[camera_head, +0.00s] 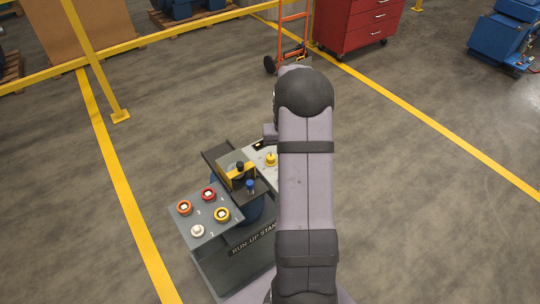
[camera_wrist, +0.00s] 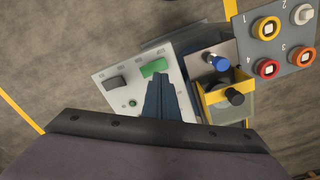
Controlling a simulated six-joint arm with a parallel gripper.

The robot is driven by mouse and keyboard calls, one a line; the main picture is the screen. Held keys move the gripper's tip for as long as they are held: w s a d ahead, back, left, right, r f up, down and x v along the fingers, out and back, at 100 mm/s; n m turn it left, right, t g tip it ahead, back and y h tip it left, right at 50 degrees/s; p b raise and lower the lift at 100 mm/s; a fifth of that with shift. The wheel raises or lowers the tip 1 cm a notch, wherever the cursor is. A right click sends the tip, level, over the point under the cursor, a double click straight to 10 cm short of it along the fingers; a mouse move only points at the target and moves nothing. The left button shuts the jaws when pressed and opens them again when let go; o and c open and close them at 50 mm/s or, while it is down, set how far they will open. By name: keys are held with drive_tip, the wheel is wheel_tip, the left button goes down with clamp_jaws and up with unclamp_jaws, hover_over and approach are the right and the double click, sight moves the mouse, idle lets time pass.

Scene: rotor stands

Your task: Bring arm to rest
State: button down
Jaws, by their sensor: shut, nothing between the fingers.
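My gripper (camera_wrist: 158,80) shows in the wrist view as dark shut fingers with nothing between them, over a pale panel (camera_wrist: 105,75). Its tips are near a green switch (camera_wrist: 154,67); whether they touch it I cannot tell. In the head view my arm rises up the middle and hides the gripper. The run-up stand (camera_head: 255,245) is left of and partly behind my arm.
The stand's grey panel (camera_head: 190,215) carries several numbered buttons. A yellow guard (camera_wrist: 212,100) with a black knob (camera_wrist: 234,97) and a blue knob (camera_wrist: 215,62) are beside the pale panel. A red cabinet (camera_head: 355,25) and hand truck (camera_head: 290,45) stand behind.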

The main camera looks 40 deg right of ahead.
drive_tip(key=s+a+f+g+y, duration=0.1)
drive_tip(key=s+a+f+g, duration=0.1)
drive_tip(key=s+a, duration=1.15)
drive_tip(key=s+a+r+n+t+h, duration=0.1)
drive_tip(key=s+a+r+n+t, duration=0.1)
drive_tip(key=a+r+n, duration=0.4)
drive_tip(key=a+r, duration=0.3)
drive_tip(key=a, duration=0.4)
drive_tip(key=shift+s, duration=0.35)
drive_tip(key=shift+f, duration=0.1)
wheel_tip(320, 180, down, 41)
drive_tip(key=b, duration=4.1)
